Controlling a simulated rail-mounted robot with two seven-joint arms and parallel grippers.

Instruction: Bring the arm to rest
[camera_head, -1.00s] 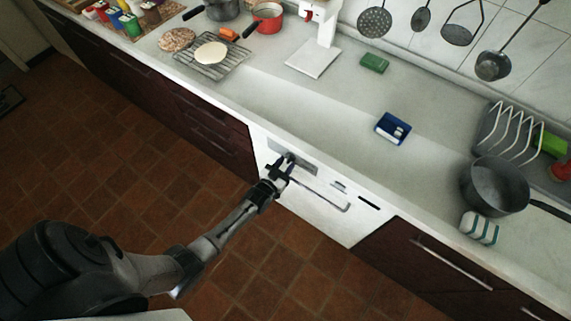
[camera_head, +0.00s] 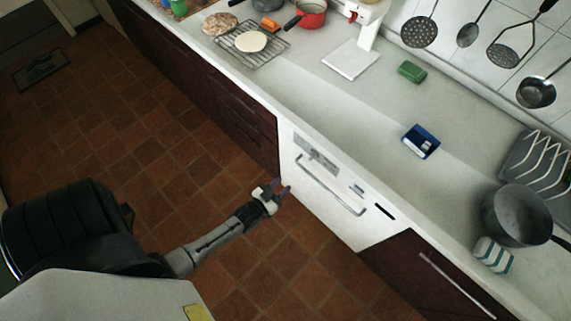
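My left arm comes in from the lower left. Its gripper (camera_head: 280,188) hangs over the tiled floor, just in front of the left edge of the white appliance front (camera_head: 325,205). The two fingers look parted, with nothing between them. The gripper is apart from the appliance's bar handle (camera_head: 330,186), which is to its right. My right gripper is not in view.
The counter (camera_head: 345,105) runs diagonally above, with a grey pan (camera_head: 515,216), a striped block (camera_head: 493,255), a blue box (camera_head: 421,141), a green block (camera_head: 412,72), a wire rack (camera_head: 252,44) and a red pot (camera_head: 310,14).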

